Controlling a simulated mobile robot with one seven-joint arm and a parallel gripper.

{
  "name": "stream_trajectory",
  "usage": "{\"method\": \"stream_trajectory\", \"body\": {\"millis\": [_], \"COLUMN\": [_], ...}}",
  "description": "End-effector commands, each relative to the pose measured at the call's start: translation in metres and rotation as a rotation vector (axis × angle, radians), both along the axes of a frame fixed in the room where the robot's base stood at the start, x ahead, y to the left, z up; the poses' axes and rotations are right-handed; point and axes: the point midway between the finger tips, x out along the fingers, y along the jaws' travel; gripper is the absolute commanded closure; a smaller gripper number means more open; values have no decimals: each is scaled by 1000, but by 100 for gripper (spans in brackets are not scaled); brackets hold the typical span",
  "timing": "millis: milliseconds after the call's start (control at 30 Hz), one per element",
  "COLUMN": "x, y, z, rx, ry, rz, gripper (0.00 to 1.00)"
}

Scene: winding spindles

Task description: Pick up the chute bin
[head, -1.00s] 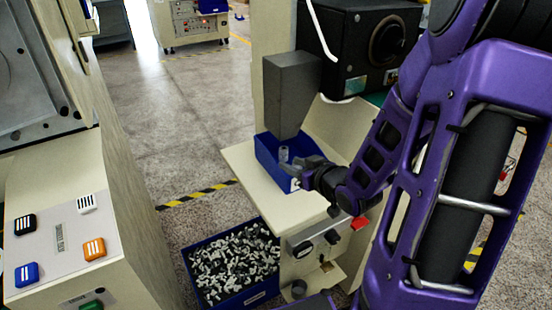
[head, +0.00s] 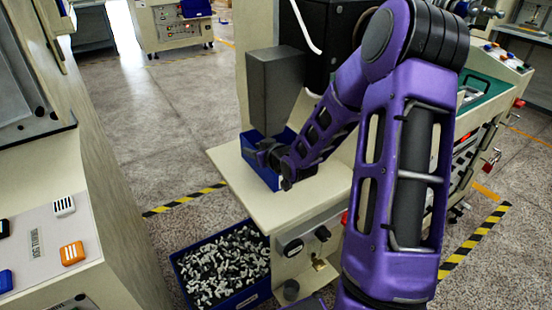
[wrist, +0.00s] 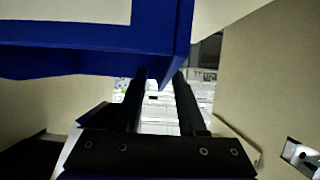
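The chute bin is a blue open box (head: 258,168) on the cream machine shelf, under the grey chute (head: 274,88). My gripper (head: 262,155) is at the bin in the head view, and my wrist covers much of its inside and right side. In the wrist view, the bin's blue wall (wrist: 90,48) with a white label fills the upper left. My two dark fingers (wrist: 160,78) stand apart there, with the bin's lower corner between their tips. I cannot tell whether they touch it.
A larger blue bin full of black and white parts (head: 222,265) stands on the floor beside the machine. A cream panel with coloured buttons (head: 50,245) is at the left. The shelf (head: 260,210) is clear in front of the bin.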

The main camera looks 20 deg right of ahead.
Motion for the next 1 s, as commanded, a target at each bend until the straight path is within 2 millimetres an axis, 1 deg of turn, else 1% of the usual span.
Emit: {"method": "stream_trajectory", "body": {"millis": [33,100,200,467,600,700,1000], "x": [8,17,25,26,26,26,26], "y": [2,4,5,5,5,5,5], "z": [-3,-7,-9,-10,-9,-10,-10], "rx": [1,1,1,0,0,0,0], "ry": [-2,-1,-1,-1,-1,0,0], "rz": [2,2,1,0,0,0,0], "gripper": [60,60,60,60,85,100,100]}}
